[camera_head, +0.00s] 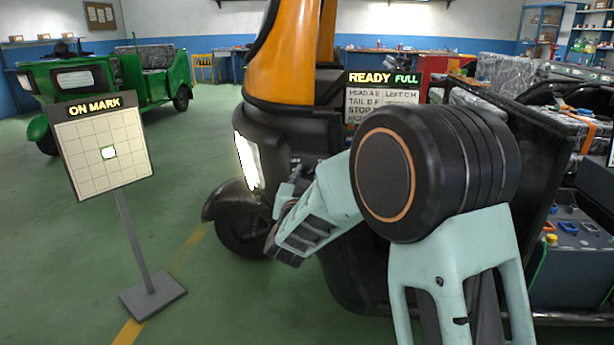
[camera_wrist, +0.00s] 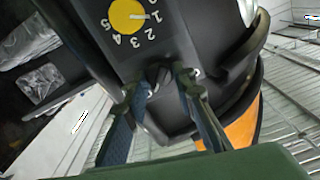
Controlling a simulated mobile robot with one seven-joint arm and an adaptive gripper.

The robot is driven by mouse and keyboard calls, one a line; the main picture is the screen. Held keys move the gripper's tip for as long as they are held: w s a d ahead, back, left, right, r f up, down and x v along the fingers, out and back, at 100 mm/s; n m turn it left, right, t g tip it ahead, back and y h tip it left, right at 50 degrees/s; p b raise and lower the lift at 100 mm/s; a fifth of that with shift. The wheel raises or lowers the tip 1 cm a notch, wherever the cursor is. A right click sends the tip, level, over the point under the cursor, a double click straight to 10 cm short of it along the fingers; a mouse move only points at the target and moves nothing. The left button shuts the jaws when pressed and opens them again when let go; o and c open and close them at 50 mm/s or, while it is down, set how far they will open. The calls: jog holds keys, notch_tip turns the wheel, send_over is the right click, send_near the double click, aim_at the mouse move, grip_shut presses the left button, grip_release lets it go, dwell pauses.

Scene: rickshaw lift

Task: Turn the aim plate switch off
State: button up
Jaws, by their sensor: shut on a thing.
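The aim plate (camera_head: 105,148) stands at the left on a pole with a grey foot; its sign reads "ON MARK" and one square of its grid is lit. My gripper (camera_head: 285,200) is at the front of the black and orange rickshaw (camera_head: 290,70), beside its lit headlamp (camera_head: 247,160). In the wrist view my gripper (camera_wrist: 160,85) has its two fingers on either side of a small dark knob-like part (camera_wrist: 155,76) and is shut on it. Whether this part is the aim plate switch, I cannot tell. A yellow dial (camera_wrist: 127,16) with numbers beside it is above the fingers.
A sign reading "READY FULL" (camera_head: 383,78) stands on the rickshaw's far side, partly behind my arm. A green vehicle (camera_head: 150,85) is parked at the back left. The green floor (camera_head: 70,250) around the aim plate is mostly clear.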

jog(key=shift+n, duration=0.4)
grip_shut()
jog(key=n+p, duration=0.2)
jog(key=n, duration=0.2)
jog(key=shift+a+r, duration=0.1)
jog(key=n+p, duration=0.3)
jog(key=n, duration=0.1)
jog(key=shift+n, duration=0.3)
jog(key=n+p, duration=0.3)
jog(key=n, duration=0.1)
jog(key=shift+n+p, duration=1.25)
jog(key=shift+n, duration=0.95)
jog(key=shift+f, duration=0.2)
jog(key=o, duration=1.1)
grip_release()
